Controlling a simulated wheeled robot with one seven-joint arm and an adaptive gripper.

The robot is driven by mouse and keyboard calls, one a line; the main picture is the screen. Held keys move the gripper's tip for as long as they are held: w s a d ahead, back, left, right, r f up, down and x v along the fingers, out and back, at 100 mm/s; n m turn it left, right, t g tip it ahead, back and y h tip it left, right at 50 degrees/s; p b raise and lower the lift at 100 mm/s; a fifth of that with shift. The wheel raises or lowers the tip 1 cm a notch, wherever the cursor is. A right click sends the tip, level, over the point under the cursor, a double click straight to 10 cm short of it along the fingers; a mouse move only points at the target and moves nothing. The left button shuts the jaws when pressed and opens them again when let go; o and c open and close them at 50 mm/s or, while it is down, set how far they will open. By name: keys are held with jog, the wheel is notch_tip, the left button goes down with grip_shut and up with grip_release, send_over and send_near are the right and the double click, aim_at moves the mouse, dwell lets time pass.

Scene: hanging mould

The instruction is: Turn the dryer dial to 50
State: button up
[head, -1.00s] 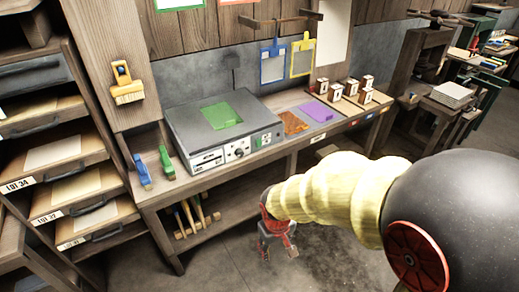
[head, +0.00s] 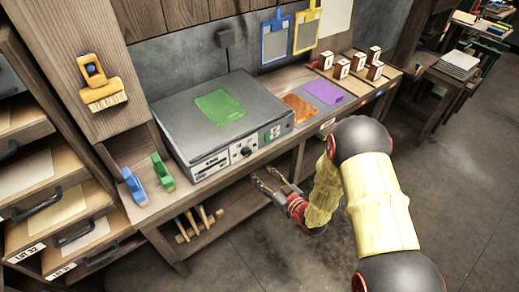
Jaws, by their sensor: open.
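The dryer (head: 222,122) is a grey box on the bench with a green sheet (head: 220,106) lying on its top. Its dial (head: 246,152) is a small round knob on the front panel, right of the slots; its setting is too small to read. My gripper (head: 268,184) is open and empty. It is in front of and below the dryer's front panel, a little right of the dial in the picture and apart from it, with the fingers pointing up and left toward the bench.
Blue (head: 134,186) and green (head: 163,172) tools stand left of the dryer. An orange sheet (head: 300,108), a purple sheet (head: 323,93) and several wooden blocks (head: 341,68) lie to its right. Brushes (head: 195,222) sit on the lower shelf. The floor (head: 290,255) in front is clear.

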aim_at(248, 154)
jog(key=shift+t+y, duration=0.6)
jog(key=shift+t, duration=0.1)
jog(key=w+a+r, duration=0.1)
jog(key=w, duration=0.1)
jog(key=w+a+r+b, duration=0.1)
jog(key=w+a, duration=0.1)
jog(key=w+a+r+b, duration=0.1)
jog(key=w+a+r, duration=0.1)
jog(key=shift+w, duration=0.15)
jog(key=c, duration=1.1)
jog(key=shift+c, duration=0.5)
